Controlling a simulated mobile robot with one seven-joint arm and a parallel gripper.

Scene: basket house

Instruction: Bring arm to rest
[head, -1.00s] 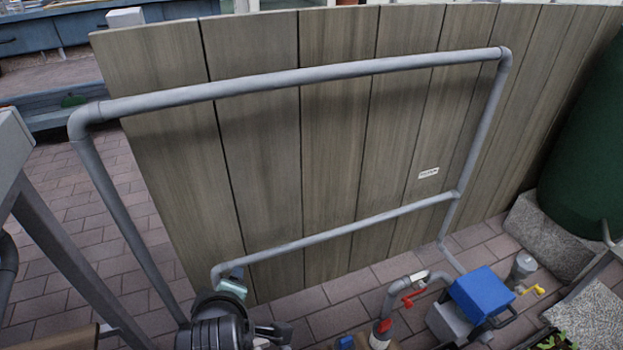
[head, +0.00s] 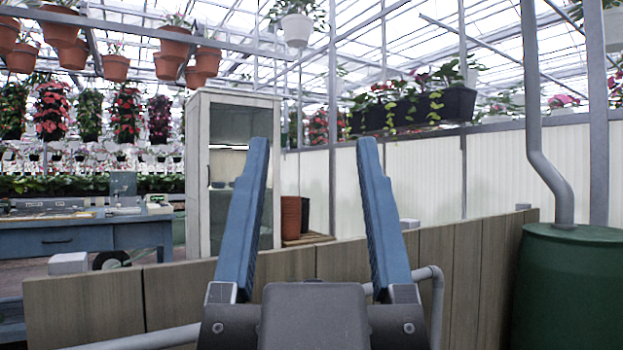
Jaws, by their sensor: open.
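The dark grey gripper body shows at the bottom edge of the picture. The fingers appear in front of the wooden panel fence and a pale cabinet. The rest of my arm is out of view.
A wooden panel fence (head: 87,305) with a grey pipe (head: 437,300) crosses the foreground. A green barrel (head: 567,290) stands at right. Behind are a pale glass-door cabinet (head: 196,165), a blue bench (head: 85,237) and a black planter (head: 458,104). Terracotta pots (head: 115,68) hang overhead.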

